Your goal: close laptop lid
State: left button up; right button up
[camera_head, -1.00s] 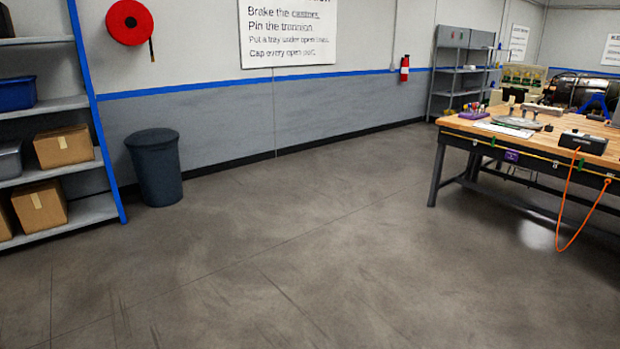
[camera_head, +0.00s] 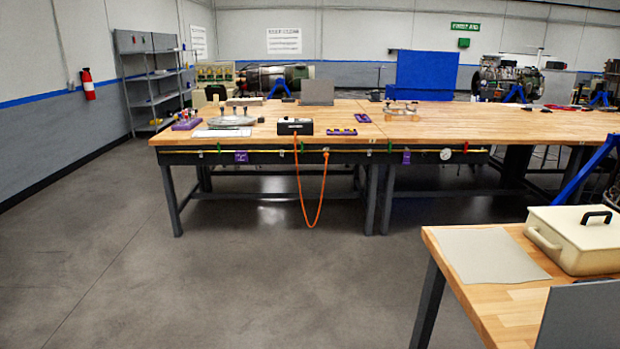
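An upright grey panel (camera_head: 318,92) stands at the back of the far wooden workbench (camera_head: 265,125). It looks like a raised laptop lid, but no keyboard can be made out at this distance. A second dark grey panel (camera_head: 592,318) rises at the bottom right corner by the near wooden table (camera_head: 510,305). It is cut off by the frame, and I cannot tell whether it is a laptop lid. Neither of my grippers is in view.
A cream box with a black handle (camera_head: 580,240) and a grey mat (camera_head: 490,255) lie on the near table. A black box (camera_head: 295,126) with a hanging orange cable (camera_head: 312,222) is on the far workbench. Open floor (camera_head: 200,290) lies at left and centre.

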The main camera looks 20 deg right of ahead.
aim_at(584, 313)
jog(key=i+z, duration=0.4)
jog(key=i+l+z, duration=0.1)
jog(key=z, duration=0.3)
jog(key=i+j+z, duration=0.15)
jog(key=i+z, duration=0.25)
jog(key=i+j+z, duration=0.2)
jog(key=z, duration=0.25)
jog(key=i+j+z, duration=0.25)
jog(key=z, duration=0.15)
jog(key=i+j+z, duration=0.1)
jog(key=z, duration=0.3)
jog(key=i+j+z, duration=0.2)
jog(key=z, duration=0.2)
jog(key=i+j+z, duration=0.1)
jog(key=z, duration=0.3)
jog(key=i+j+z, duration=0.1)
jog(key=j+z, duration=0.45)
jog(key=z, duration=0.25)
jog(key=j+z, duration=0.3)
jog(key=k+j+z, duration=0.1)
jog(key=j+z, duration=0.2)
jog(key=k+z, duration=0.1)
jog(key=k, duration=0.45)
